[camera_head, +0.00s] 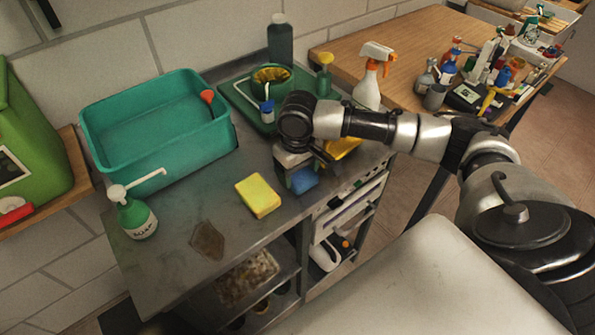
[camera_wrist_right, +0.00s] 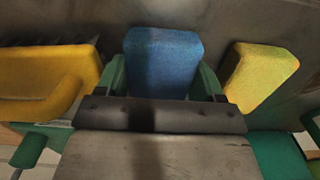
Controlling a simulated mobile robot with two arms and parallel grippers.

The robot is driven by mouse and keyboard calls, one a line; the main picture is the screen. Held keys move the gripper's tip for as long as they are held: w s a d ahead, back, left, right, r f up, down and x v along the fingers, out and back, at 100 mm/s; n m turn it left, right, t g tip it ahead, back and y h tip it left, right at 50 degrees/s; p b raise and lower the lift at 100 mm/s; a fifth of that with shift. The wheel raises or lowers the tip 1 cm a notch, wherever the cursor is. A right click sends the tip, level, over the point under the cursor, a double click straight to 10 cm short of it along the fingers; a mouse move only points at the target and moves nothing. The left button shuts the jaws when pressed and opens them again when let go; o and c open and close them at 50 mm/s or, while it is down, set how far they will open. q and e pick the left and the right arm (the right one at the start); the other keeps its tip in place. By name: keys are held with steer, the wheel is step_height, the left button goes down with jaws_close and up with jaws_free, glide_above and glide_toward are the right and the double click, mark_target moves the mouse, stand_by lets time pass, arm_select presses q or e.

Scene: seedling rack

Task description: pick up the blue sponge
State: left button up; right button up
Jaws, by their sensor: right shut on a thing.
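The blue sponge (camera_head: 303,180) is at the right part of the metal counter, under my right gripper (camera_head: 296,176). In the right wrist view the blue sponge (camera_wrist_right: 162,62) sits between the two green fingers of the right gripper (camera_wrist_right: 166,80), which is shut on it. The gripper hides part of the sponge in the head view. I cannot tell whether the sponge touches the counter. My left gripper does not show in either view.
A yellow sponge (camera_head: 258,196) lies to the left of the gripper. A yellow object (camera_head: 343,147) is close on its other side. A teal basin (camera_head: 160,130), a green soap bottle (camera_head: 136,217) and a green tray (camera_head: 236,93) stand on the counter. The counter's front middle is mostly clear.

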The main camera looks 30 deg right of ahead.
steer(key=shift+r, duration=0.45)
step_height(320, 180, up, 3)
steer(key=shift+f, duration=0.2)
steer(key=s+d+r, duration=0.7)
steer(key=d, duration=0.3)
steer(key=a+f, duration=0.1)
steer(key=a, duration=0.2)
steer(key=a+f, duration=0.2)
steer(key=a, duration=0.2)
steer(key=a+f, duration=0.1)
steer(key=a, duration=0.3)
steer(key=shift+a+f+b, duration=0.2)
steer(key=shift+a+b, duration=0.05)
steer(key=shift+b, duration=0.05)
steer(key=s+a+f, duration=0.1)
steer(key=a, duration=0.6)
steer(key=shift+s+a+f+m, duration=0.25)
steer(key=shift+a+f+m, duration=0.05)
steer(key=shift+a+m, duration=0.1)
steer(key=shift+d, duration=0.1)
